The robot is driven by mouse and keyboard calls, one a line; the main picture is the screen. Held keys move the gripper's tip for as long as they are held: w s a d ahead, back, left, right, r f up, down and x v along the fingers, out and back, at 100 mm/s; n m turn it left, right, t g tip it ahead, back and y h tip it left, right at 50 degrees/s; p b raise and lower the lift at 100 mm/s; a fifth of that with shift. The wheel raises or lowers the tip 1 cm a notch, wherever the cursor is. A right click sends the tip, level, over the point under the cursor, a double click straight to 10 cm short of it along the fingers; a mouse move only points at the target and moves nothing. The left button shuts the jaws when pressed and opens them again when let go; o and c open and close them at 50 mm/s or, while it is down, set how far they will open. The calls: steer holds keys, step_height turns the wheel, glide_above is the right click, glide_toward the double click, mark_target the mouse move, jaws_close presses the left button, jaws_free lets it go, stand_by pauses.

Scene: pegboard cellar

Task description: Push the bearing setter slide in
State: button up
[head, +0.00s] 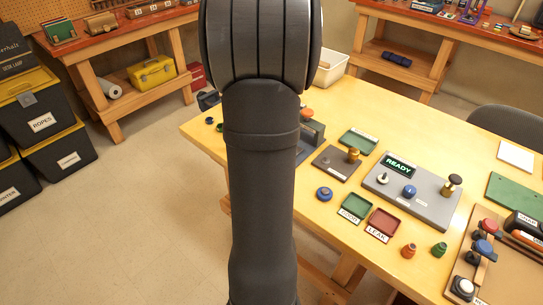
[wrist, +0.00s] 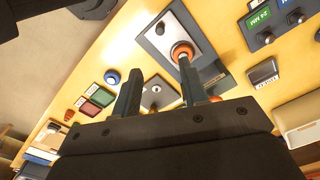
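What looks like the bearing setter (wrist: 200,42) is a grey plate with a dark panel, in the upper middle of the wrist view. An orange-ringed knob with a pale centre (wrist: 181,51) stands on it; I cannot read a label or tell how far the slide is in. In the head view my arm partly hides this device (head: 313,131). My gripper (wrist: 157,68) is open, its two fingers apart with nothing between them. The right fingertip is close below the orange knob; I cannot tell whether they touch. The head view does not show the gripper.
A small plate with a knob (head: 336,163) lies beside the device. A blue knob (head: 324,194), green tray (head: 357,208), red tray (head: 383,224) and READY panel (head: 415,195) are nearby. Another control panel (wrist: 275,25) and a labelled dark tray (wrist: 263,73) lie right in the wrist view.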

step_height(320, 180, down, 17)
steer(key=shift+f, duration=0.15)
stand_by(0.4)
steer(key=shift+w, duration=0.1)
jaws_close()
